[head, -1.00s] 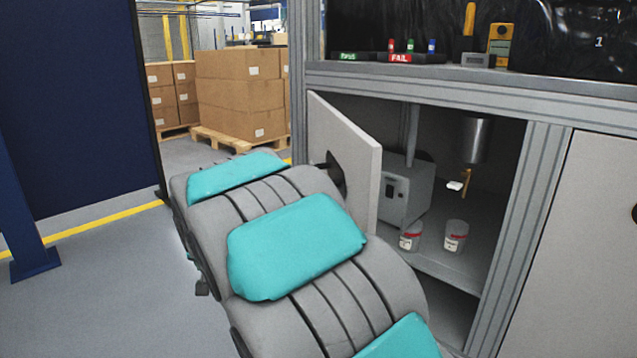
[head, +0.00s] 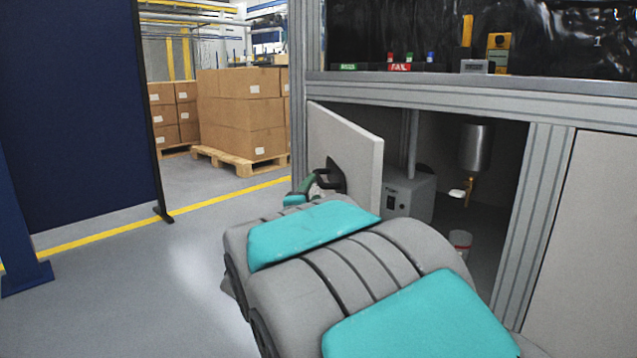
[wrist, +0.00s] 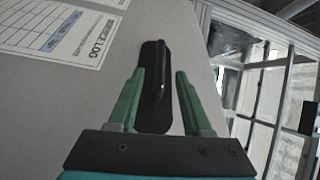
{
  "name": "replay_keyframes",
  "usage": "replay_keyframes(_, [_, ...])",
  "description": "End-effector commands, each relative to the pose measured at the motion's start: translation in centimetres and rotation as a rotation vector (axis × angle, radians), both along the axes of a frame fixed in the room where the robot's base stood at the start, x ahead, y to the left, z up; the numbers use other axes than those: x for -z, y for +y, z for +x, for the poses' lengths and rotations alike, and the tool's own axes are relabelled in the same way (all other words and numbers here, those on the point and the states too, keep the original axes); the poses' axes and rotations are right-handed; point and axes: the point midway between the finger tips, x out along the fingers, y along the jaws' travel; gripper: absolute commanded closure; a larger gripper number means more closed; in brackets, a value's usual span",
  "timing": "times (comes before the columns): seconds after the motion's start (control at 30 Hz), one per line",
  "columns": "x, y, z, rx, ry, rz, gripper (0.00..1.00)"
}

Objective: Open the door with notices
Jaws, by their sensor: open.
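The door with notices is a pale grey cabinet door (head: 345,150) that stands part way open in the head view. The wrist view shows its outer face (wrist: 105,85) with printed notice sheets (wrist: 60,30) at the upper left, one reading "LOG". Its black handle (wrist: 154,85) stands upright on a dark plate; the handle also shows in the head view (head: 334,176). My gripper (wrist: 160,85) is open, its two green fingers on either side of the handle's lower part, apparently not clamped on it. In the head view my gripper (head: 308,188) is beside the handle, partly hidden by my arm.
The aluminium frame post (head: 535,200) stands to the right. Floor (head: 190,240) left of the door is clear, with boxes on a pallet (head: 240,160) behind.

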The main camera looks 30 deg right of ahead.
Motion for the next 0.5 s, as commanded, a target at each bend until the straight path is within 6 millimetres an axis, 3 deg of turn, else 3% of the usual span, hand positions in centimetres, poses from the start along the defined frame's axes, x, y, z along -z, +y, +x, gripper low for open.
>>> replay_keyframes(0.5, [-0.4,-4.3,4.9,-0.002,0.002,0.0,0.5])
